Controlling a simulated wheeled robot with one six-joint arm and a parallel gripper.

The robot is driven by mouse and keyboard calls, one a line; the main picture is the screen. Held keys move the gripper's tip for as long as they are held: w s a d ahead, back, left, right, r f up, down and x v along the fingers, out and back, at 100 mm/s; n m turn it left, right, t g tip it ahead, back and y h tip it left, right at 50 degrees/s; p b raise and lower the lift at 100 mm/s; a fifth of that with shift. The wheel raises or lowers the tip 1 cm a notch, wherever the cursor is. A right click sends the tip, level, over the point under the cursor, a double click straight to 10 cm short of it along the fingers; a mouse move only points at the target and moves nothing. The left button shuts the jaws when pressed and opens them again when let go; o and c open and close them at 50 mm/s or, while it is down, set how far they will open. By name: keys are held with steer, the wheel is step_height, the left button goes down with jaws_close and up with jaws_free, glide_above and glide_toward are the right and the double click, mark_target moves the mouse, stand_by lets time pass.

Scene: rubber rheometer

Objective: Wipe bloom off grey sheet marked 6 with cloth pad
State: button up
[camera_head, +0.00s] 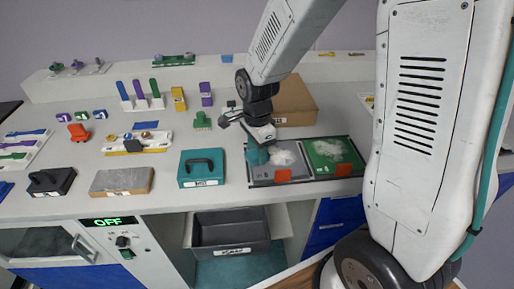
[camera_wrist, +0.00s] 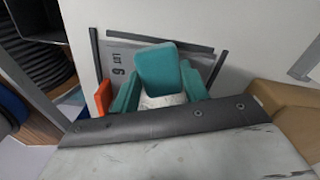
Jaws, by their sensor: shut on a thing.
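The grey sheet (camera_head: 261,174) lies on the bench in a dark frame, with a white bloom patch (camera_head: 282,157) on it and an orange tag (camera_head: 283,176) at its front edge. In the wrist view the grey sheet (camera_wrist: 120,58) shows a sideways numeral, 6 or 9, beside "LOT". My gripper (camera_head: 258,150) is over the left part of the sheet, shut on the teal cloth pad (camera_wrist: 158,68). The pad is low, at or just above the sheet; I cannot tell if it touches. In the wrist view, white shows between the fingers, partly hidden by the pad.
A green sheet (camera_head: 322,168) with white bloom lies in the frame to the right. A cardboard box (camera_head: 296,98) stands behind my gripper. A teal handled case (camera_head: 201,170) stands to the left. A dark bin (camera_head: 231,234) sits below the bench top.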

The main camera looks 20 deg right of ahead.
mark_target(283, 158)
steer(key=shift+f, duration=0.2)
steer(key=shift+s+d+r, duration=0.1)
steer(key=shift+s+d, duration=0.2)
steer(key=shift+d, duration=0.65)
steer(key=shift+s+d, duration=0.25)
steer(key=shift+d, duration=0.65)
steer(key=shift+s+d, duration=0.3)
steer(key=shift+d, duration=0.65)
steer(key=shift+s+d, duration=0.25)
steer(key=shift+d, duration=0.65)
